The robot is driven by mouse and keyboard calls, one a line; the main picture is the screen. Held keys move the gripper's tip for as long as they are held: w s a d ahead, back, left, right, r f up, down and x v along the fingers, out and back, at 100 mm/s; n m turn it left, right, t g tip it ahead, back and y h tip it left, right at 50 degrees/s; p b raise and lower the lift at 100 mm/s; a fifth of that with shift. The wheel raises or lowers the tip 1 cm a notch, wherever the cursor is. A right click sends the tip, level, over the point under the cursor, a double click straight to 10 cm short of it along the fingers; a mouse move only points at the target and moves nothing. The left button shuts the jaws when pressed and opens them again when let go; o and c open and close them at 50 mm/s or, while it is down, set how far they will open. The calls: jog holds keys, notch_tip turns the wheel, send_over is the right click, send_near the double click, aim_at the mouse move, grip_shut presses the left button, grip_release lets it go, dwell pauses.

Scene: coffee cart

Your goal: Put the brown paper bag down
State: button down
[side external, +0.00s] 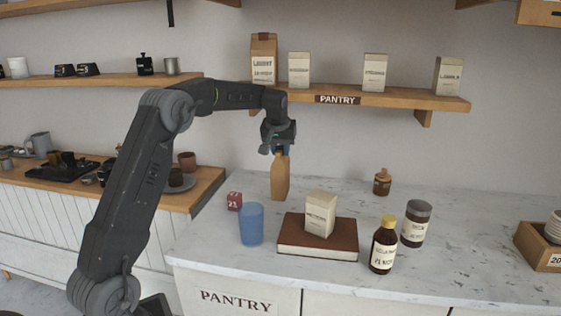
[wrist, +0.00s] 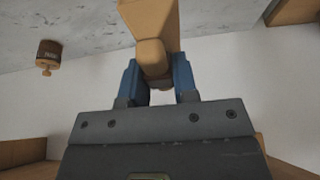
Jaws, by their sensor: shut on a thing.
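The brown paper bag (side external: 280,178) hangs upright below my gripper (side external: 279,151) in the side view, over the back left of the marble counter. Its lower edge is at or close to the counter top; I cannot tell whether it touches. In the wrist view the bag (wrist: 152,17) shows between the blue fingertips of my gripper (wrist: 156,78). The fingers are shut on the bag's narrow folded top.
A blue cup (side external: 251,224), a red block (side external: 234,201) and a brown book (side external: 290,242) bearing a cream carton (side external: 320,213) stand in front. A small brown jar (side external: 382,182) is right. The pantry shelf (side external: 400,100) is above.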

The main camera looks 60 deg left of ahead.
aim_at(280, 160)
jog(key=shift+f, duration=2)
jog(key=c, duration=0.9)
grip_release()
jog(key=shift+f, duration=0.1)
jog(key=v, duration=1.2)
jog(key=s+d+r+m, duration=0.25)
jog(key=s+d, duration=0.25)
jog(key=d, duration=0.4)
jog(key=s+d+f+m+h, duration=0.1)
jog(key=s+d+f+m, duration=0.1)
jog(key=s+d, duration=0.4)
jog(key=s+d+f+m+t+h, duration=0.1)
jog(key=s+d+f+m, duration=0.1)
jog(key=s+d, duration=0.4)
jog(key=s+d+f+m+t+h, duration=0.1)
jog(key=s+d+f, duration=0.3)
jog(key=s, duration=0.7)
jog(key=shift+d+m, duration=0.75)
jog(key=shift+d, duration=0.6)
